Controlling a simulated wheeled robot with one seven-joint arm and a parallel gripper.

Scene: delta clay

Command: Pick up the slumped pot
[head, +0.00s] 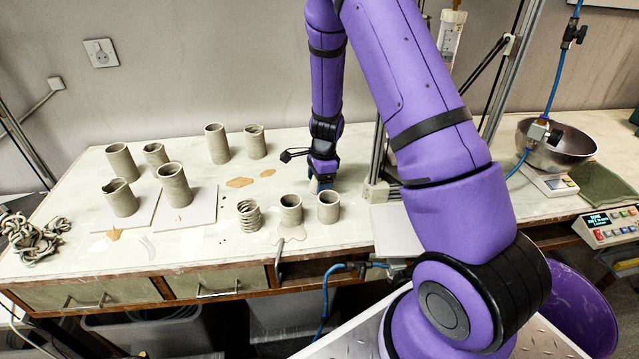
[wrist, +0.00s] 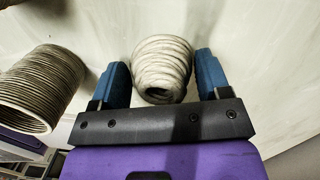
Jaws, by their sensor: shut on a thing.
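The slumped pot (wrist: 163,72), a small grey coiled clay pot with a bulging, uneven wall, sits between the two blue fingers of my gripper (wrist: 160,62) in the wrist view. The fingers flank it on both sides, shut on it. In the head view my gripper (head: 319,184) points down, low over the table behind the right end of the front row of pots. It hides the held pot there. Whether the pot touches the table cannot be told.
A ribbed pot (wrist: 42,88) stands close on the left in the wrist view. A metal bowl (head: 556,146) is far right.

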